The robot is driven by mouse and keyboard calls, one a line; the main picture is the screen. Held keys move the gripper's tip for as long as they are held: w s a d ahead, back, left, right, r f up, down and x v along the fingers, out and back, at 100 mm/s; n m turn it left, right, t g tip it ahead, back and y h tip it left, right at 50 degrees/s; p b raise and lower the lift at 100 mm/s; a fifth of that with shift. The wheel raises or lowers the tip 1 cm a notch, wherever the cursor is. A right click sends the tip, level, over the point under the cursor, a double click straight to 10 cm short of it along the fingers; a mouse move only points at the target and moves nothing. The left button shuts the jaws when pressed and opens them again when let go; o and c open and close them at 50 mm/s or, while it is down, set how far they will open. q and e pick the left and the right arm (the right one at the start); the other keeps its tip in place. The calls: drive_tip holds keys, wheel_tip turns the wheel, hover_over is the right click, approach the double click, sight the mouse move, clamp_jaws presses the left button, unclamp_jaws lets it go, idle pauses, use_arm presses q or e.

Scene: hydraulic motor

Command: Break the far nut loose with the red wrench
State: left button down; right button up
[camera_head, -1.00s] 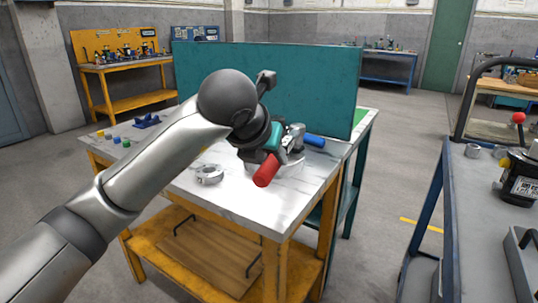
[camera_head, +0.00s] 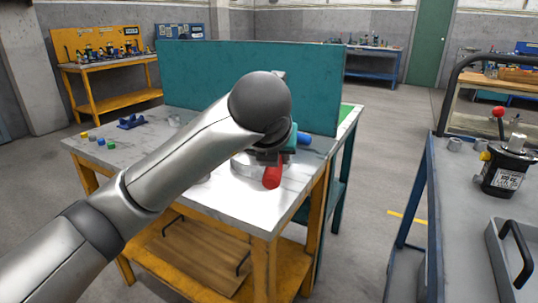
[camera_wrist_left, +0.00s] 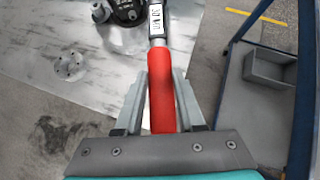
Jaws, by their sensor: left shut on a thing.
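The red wrench shows its red handle (camera_head: 272,176) below my left gripper (camera_head: 268,158) at the front right of the marble-topped table. In the left wrist view the handle (camera_wrist_left: 161,92) lies between the two fingers of my left gripper (camera_wrist_left: 164,95), which is shut on it. The wrench's metal shaft and white label (camera_wrist_left: 156,20) run up to the top edge, where its head is cut off. A dark motor part (camera_wrist_left: 124,12) stands just left of the shaft. The far nut is not visible, and my arm hides much of the motor in the head view. My right gripper is not in view.
A blue handle (camera_head: 304,138) lies right of my wrist. A teal panel (camera_head: 215,75) stands along the table's back. A round flange (camera_wrist_left: 68,65) lies left on the tabletop. A grey cart (camera_head: 455,215) with a black motor (camera_head: 507,170) stands right, across a floor gap.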

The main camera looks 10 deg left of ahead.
use_arm(q)
drive_tip(key=shift+s+d+f, duration=0.1)
drive_tip(key=shift+d+f, duration=0.25)
drive_tip(key=shift+d, duration=0.05)
drive_tip(key=shift+w+d+n+g+y, duration=0.2)
drive_tip(key=shift+d+n+y, duration=0.35)
drive_tip(key=shift+d, duration=0.4)
drive_tip(key=shift+w+d+n+g+y, duration=0.15)
drive_tip(key=shift+d+n+y, duration=0.4)
drive_tip(key=shift+d, duration=0.4)
drive_tip(key=shift+d, duration=0.1)
drive_tip(key=d, duration=0.1)
drive_tip(key=w+d+n+y+p, duration=0.1)
drive_tip(key=d+n, duration=0.1)
drive_tip(key=shift+w+d+g+y, duration=0.2)
drive_tip(key=shift+w+g+y, duration=0.05)
drive_tip(key=shift+y, duration=0.05)
idle(0.4)
drive_tip(key=shift+n, duration=0.3)
drive_tip(key=shift+w+d+n+p, duration=0.3)
drive_tip(key=shift+d+p, duration=0.1)
drive_tip(key=shift+d, duration=0.05)
drive_tip(key=shift+s+a+b, duration=0.1)
drive_tip(key=shift+a+b, duration=0.2)
drive_tip(key=shift+r, duration=0.2)
